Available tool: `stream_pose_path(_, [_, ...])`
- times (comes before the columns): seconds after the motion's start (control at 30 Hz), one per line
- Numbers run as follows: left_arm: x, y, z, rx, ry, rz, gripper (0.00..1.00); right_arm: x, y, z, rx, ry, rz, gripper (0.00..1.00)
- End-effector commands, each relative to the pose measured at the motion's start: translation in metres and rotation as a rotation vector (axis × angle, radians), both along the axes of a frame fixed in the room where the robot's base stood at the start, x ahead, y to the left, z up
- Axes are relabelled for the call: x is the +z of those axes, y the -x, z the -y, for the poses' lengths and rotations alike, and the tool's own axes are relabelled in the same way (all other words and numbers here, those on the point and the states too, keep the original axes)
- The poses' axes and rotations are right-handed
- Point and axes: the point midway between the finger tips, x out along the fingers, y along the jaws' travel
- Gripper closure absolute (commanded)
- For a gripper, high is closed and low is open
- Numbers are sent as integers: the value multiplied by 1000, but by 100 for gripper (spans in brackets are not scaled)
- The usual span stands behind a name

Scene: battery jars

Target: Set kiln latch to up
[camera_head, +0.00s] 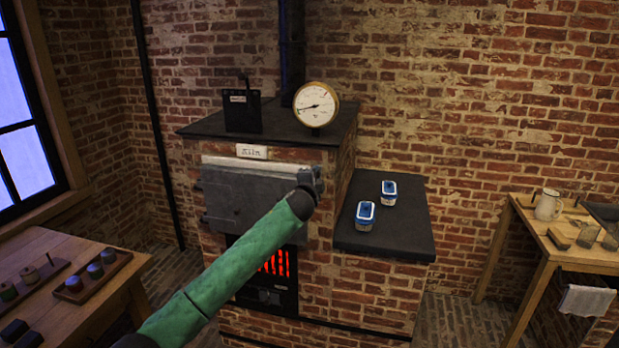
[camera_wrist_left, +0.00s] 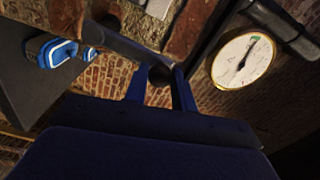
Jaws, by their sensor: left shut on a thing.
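The brick kiln (camera_head: 190,164) has a grey door (camera_head: 228,205) above a glowing red grate. My left arm reaches across to the door's upper right corner. My left gripper (camera_head: 317,180) is there, mostly hidden behind its own wrist. In the left wrist view my left gripper's two blue fingers (camera_wrist_left: 160,84) are shut on the dark rounded end of a bar, which looks like the kiln latch (camera_wrist_left: 120,42). The bar runs up and left from the fingers. In the head view the latch is largely hidden, so its setting cannot be told. My right gripper is not in view.
A round gauge (camera_head: 316,104) and a black labelled box (camera_head: 242,111) stand on the kiln top. Two blue-lidded containers (camera_head: 389,192) (camera_head: 365,216) sit on the dark side ledge (camera_head: 410,235). Wooden tables stand at left (camera_head: 60,245) and right (camera_head: 530,235).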

Motion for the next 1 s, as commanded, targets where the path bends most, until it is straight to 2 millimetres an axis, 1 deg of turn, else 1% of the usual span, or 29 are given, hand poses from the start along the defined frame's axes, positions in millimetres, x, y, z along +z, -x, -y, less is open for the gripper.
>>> stream_pose_path(0.13, [0, 1, 5, 1, -59, 19, 100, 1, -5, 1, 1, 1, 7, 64])
stream_pose_path(0.27, [-1, 2, 8, 1, -92, 31, 100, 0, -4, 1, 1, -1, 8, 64])
stream_pose_path(0.63, [-2, 3, 10, 0, -114, 37, 100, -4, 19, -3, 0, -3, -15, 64])
stream_pose_path(0.8, [-2, 3, 11, 0, -113, 37, 100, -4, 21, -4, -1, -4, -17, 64])
stream_pose_path(0.83, [-2, 3, 11, 0, -113, 36, 70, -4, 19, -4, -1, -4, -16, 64])
stream_pose_path(0.9, [-2, 3, 11, -1, -113, 36, 56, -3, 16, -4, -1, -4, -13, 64])
stream_pose_path(0.93, [-2, 3, 11, 0, -113, 36, 52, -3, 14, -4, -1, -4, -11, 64])
stream_pose_path(1.0, [-2, 3, 10, 0, -113, 37, 52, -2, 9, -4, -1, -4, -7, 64])
